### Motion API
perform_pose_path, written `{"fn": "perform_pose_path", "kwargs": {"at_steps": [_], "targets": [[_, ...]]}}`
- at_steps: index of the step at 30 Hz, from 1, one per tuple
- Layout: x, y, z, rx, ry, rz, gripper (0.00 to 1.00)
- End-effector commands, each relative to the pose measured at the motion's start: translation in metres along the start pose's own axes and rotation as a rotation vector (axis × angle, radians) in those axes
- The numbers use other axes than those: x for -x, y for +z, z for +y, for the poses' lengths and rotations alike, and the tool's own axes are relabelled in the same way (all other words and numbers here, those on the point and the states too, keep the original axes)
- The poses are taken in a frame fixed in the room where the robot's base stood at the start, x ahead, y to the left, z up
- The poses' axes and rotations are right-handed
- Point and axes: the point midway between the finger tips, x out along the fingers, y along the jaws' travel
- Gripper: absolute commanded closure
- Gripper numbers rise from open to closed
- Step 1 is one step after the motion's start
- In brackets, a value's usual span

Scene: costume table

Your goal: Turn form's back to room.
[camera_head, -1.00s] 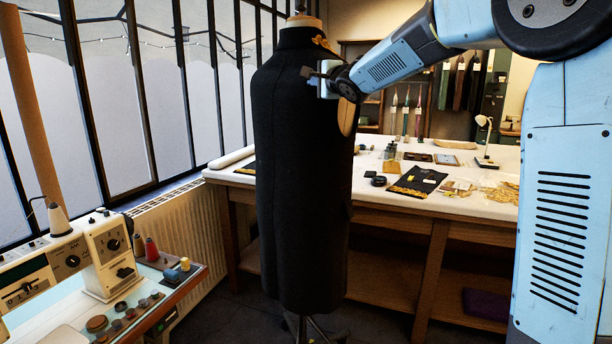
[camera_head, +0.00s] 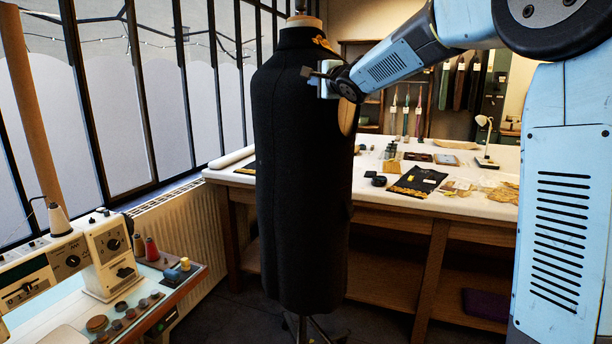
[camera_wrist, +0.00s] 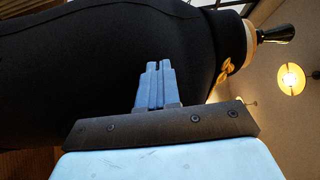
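The form (camera_head: 300,180) stands upright in the middle of the head view, wearing a long black sleeveless coat. Gold trim (camera_head: 322,43) shows at the right of its collar, and a pale oval armhole (camera_head: 347,117) faces right. My gripper (camera_head: 308,72) is at the upper chest or shoulder of the form, fingers pointing left. In the wrist view the two blue fingers (camera_wrist: 158,68) are together, with nothing visible between them, and overlap the black cloth (camera_wrist: 80,60). Whether the tips touch it cannot be told. The form's far side is hidden.
A white-topped worktable (camera_head: 465,205) with black and gold pieces stands behind and right of the form. A sewing machine (camera_head: 105,255) and spools are at lower left. A radiator (camera_head: 190,240) and window wall are at left. A desk lamp (camera_head: 486,135) stands on the worktable.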

Motion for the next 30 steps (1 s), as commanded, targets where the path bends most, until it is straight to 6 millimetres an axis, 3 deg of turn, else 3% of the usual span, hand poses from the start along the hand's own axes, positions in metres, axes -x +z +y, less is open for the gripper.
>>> {"fn": "perform_pose_path", "kwargs": {"at_steps": [12,22,30], "targets": [[0.0,-0.025,0.001,0.0,0.0,-0.074,1.0],[0.0,-0.059,0.0,-0.001,-0.003,-0.216,1.0],[0.0,-0.059,0.001,-0.002,-0.001,-0.253,1.0]]}}
